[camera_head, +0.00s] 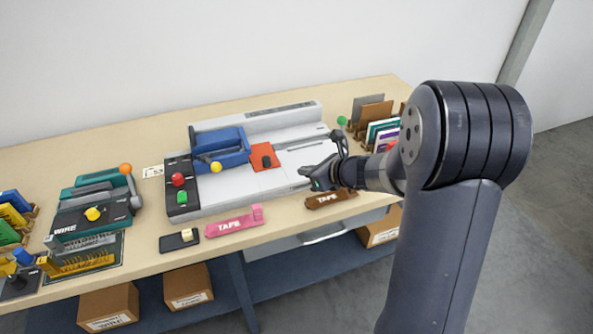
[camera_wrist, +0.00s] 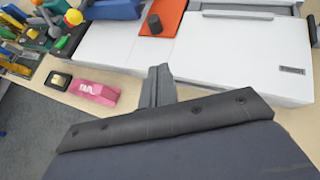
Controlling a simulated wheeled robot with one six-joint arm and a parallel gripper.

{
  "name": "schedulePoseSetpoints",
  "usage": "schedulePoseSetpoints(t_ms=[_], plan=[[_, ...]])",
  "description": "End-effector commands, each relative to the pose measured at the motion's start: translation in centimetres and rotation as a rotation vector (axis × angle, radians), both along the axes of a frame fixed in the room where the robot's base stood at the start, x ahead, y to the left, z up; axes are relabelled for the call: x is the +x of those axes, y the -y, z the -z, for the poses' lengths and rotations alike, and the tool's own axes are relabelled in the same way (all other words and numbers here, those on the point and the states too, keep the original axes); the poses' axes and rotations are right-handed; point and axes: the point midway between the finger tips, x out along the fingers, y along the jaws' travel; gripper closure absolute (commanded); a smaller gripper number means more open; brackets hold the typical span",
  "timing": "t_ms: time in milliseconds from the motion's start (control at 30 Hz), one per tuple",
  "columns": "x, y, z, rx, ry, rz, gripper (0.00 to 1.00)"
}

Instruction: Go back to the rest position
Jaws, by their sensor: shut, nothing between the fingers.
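My gripper (camera_head: 318,176) is shut and empty in the head view. It hangs above the front right part of a grey and white machine (camera_head: 225,187), near its front edge. My arm reaches in from the right and covers part of the table's right side.
A pink tape holder (camera_head: 233,222) and a brown tape holder (camera_head: 322,200) lie along the table's front edge. A small black pad (camera_head: 176,241) is left of them. A green machine (camera_head: 85,218) stands at left. A card rack (camera_head: 375,112) stands back right. Boxes (camera_head: 188,288) sit below.

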Motion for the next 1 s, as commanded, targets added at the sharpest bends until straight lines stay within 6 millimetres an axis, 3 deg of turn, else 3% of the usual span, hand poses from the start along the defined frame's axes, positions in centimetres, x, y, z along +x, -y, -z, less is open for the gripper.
schedulePoseSetpoints(t_ms=[567, 1000], plan=[[-0.7, 0.5, -0.5, 0.000, -0.001, -0.001, 1.00], [3.2, -3.1, 2.6, -0.001, -0.002, -0.004, 1.00]])
